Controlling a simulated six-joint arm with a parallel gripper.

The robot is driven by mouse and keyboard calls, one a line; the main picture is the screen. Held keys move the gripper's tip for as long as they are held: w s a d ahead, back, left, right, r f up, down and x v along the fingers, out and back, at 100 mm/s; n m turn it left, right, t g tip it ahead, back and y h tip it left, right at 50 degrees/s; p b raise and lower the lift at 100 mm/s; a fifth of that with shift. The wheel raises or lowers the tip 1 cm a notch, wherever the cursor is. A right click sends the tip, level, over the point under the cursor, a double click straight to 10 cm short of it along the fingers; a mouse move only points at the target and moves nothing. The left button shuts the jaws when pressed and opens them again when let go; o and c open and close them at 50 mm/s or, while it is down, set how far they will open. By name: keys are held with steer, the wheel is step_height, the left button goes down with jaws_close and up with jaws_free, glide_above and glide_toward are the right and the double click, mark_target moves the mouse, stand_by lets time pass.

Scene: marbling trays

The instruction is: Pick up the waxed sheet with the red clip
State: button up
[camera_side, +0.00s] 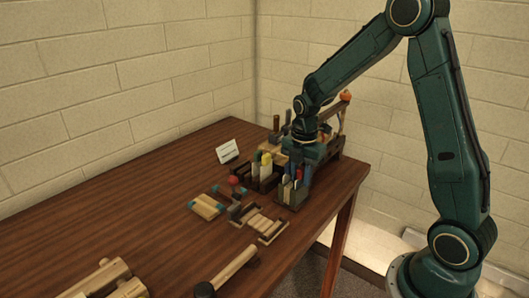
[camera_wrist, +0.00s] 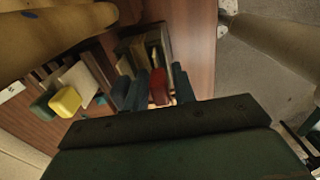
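A red clip (camera_wrist: 158,87) shows in the wrist view, with dark blue-teal pieces close on both sides of it. In the side view a small red clip (camera_side: 299,175) stands among blue ones at the top of pale sheets in a dark holder (camera_side: 292,198). The sheet under the red clip is mostly hidden. My gripper (camera_side: 308,158) is low over this holder, pointing down, very near the clips. Its dark green body fills the bottom of the wrist view. Whether its fingers are apart or touch the red clip is not clear.
A second holder (camera_side: 262,182) with yellow- and green-topped pieces stands just left. A white card (camera_side: 228,151) is behind it. Wooden blocks (camera_side: 207,206) and a tray of slats (camera_side: 259,224) lie in front. A wooden frame stands behind my gripper.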

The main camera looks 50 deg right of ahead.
stand_by(0.3)
jaws_close()
steer(key=shift+r, duration=0.1)
step_height(320, 180, up, 20)
stand_by(0.8)
stand_by(0.6)
